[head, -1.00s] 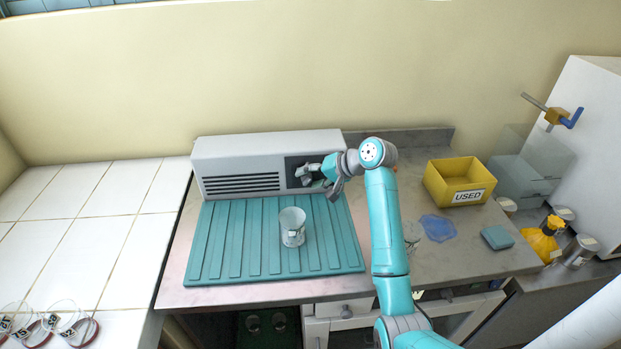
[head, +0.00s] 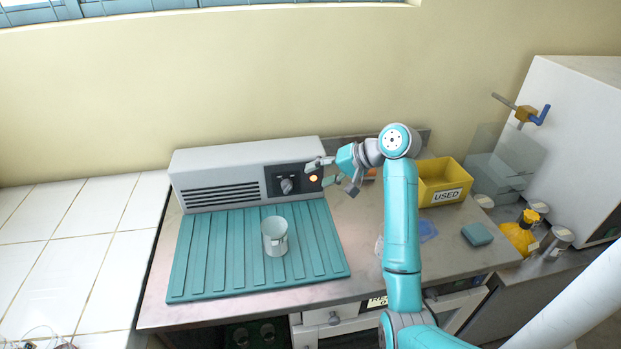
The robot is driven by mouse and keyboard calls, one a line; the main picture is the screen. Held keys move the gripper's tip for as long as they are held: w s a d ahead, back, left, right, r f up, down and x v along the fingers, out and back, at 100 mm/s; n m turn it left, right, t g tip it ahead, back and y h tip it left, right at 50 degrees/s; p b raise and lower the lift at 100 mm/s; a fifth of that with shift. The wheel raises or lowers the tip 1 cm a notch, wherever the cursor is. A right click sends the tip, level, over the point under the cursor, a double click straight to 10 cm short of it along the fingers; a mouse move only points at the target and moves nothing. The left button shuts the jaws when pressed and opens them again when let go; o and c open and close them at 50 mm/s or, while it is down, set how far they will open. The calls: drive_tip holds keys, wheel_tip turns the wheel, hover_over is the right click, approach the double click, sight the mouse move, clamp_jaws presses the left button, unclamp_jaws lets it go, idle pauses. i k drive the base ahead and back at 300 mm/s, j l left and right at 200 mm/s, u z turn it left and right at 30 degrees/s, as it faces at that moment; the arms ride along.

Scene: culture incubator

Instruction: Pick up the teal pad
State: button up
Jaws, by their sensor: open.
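The small teal pad (head: 478,234) lies flat on the grey counter at the right, in front of the yellow box. My gripper (head: 323,174) is open and empty. It is above the counter just right of the grey device's control panel, well to the left of the pad and apart from it. My arm stands between the gripper and the pad in the picture, and the pad is fully visible.
The grey device (head: 230,168) shows a knob (head: 286,186) and a lit orange lamp (head: 313,178). A ribbed teal mat (head: 205,265) bears a clear beaker (head: 275,237). The yellow USED box (head: 445,195), blue cloth (head: 428,230) and yellow bottle (head: 519,236) are near the pad.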

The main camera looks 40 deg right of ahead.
sight(477, 235)
drive_tip(key=k, duration=1)
